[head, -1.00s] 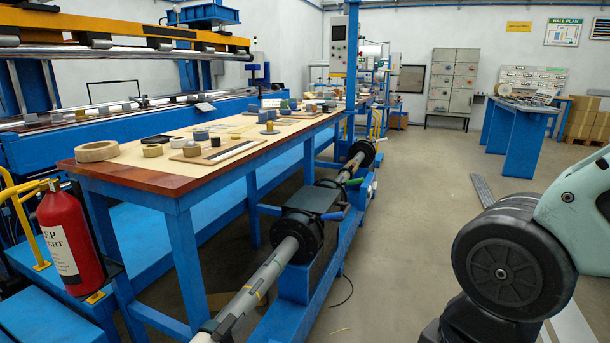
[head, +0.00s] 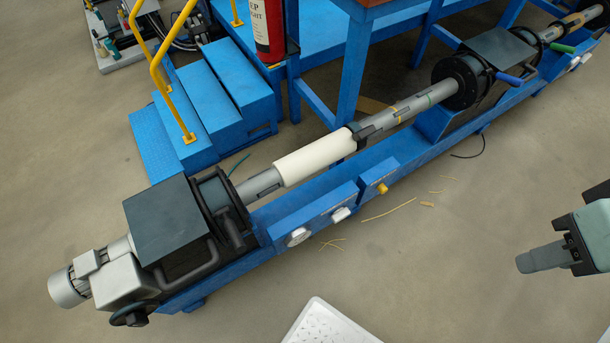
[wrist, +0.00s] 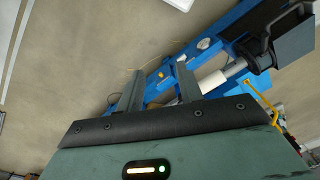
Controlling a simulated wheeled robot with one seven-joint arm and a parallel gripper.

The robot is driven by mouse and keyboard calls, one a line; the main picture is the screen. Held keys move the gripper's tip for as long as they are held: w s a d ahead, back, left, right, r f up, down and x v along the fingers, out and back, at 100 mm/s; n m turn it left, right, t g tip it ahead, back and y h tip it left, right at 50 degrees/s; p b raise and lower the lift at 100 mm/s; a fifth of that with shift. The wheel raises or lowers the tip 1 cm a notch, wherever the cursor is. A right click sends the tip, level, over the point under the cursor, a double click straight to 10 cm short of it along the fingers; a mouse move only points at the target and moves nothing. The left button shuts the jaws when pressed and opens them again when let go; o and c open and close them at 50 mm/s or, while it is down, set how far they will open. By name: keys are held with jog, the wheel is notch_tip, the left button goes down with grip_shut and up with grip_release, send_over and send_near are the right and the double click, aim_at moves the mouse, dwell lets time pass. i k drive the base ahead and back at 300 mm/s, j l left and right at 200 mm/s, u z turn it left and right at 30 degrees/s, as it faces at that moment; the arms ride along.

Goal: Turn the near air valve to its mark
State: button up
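The near end of the blue winder bench carries two round white fittings, one nearer (head: 298,236) and one a little further along (head: 341,213), and a small yellow knob (head: 381,188). I cannot tell which of them is the near air valve, and no mark is legible. A white fitting (wrist: 203,43) also shows in the wrist view. My gripper (head: 522,262) is at the right of the head view, out over the floor and well apart from the bench. In the wrist view its two fingers (wrist: 160,70) stand apart with nothing between them.
A shaft with a white roll (head: 315,157) runs along the bench from the motor end (head: 98,272). Blue (head: 508,78) and green (head: 562,47) handles stick out further along. Blue steps (head: 215,95) stand behind. Floor in front is mostly clear, with scattered strips and a white platform (head: 330,325).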

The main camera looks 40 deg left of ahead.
aim_at(338, 215)
jog(key=u, duration=1.55)
jog(key=k, duration=1.35)
